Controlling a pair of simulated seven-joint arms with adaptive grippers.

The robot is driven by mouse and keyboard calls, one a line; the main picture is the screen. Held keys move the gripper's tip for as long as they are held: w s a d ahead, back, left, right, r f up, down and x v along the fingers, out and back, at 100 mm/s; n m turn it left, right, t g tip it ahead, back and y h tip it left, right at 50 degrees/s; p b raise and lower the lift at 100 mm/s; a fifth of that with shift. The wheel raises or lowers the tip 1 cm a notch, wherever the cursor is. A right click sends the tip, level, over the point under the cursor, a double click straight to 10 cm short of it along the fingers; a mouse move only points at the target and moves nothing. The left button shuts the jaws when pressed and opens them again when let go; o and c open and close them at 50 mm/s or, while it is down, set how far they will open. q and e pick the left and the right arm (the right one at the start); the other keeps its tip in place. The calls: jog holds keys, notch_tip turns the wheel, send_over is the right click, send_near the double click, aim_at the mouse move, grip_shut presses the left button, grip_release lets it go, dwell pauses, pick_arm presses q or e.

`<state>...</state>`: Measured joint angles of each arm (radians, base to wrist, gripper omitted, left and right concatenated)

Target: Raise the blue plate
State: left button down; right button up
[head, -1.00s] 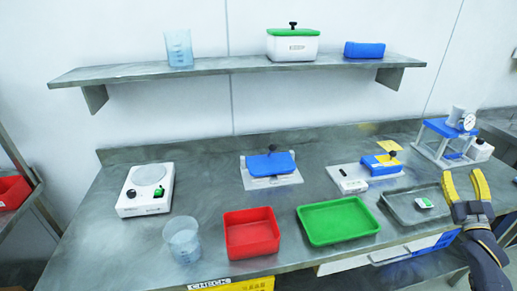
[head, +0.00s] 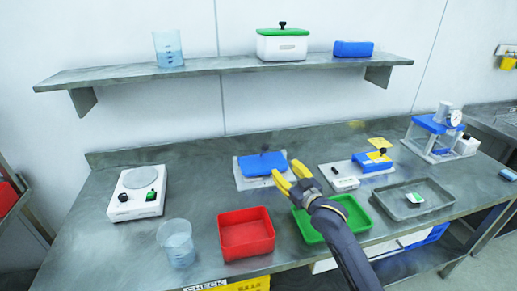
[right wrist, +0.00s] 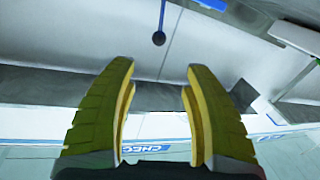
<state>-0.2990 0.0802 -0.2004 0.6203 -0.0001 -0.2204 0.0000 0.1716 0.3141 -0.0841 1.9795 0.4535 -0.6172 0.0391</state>
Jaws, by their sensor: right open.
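A blue plate (head: 250,167) with a dark knob (head: 264,150) on top lies on a pale base at the back middle of the bench. My right gripper (head: 287,170) has yellow fingers and is open and empty. In the head view its tips overlap the right front edge of that plate's station; I cannot tell the gap in depth. In the right wrist view the open fingers (right wrist: 160,68) have a dark ball on a thin stem (right wrist: 158,38) beyond them. A smaller blue block (head: 366,166) with a dark knob sits to the right. My left gripper is not in view.
A green tray (head: 308,232) is partly hidden by my right arm. A red bin (head: 247,233), a beaker (head: 177,243) and a white hotplate (head: 137,196) stand left. A grey tray (head: 435,203) and a blue-topped press (head: 432,127) stand right. A shelf (head: 215,73) spans above.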

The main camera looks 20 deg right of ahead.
aim_at(267, 149)
jog(key=w+a, duration=0.1)
jog(key=w, duration=0.4)
jog(key=w+a, duration=0.1)
jog(key=w, duration=0.4)
jog(key=w+a, duration=0.1)
jog(key=w, duration=0.5)
jog(key=shift+c, duration=0.2)
grip_shut()
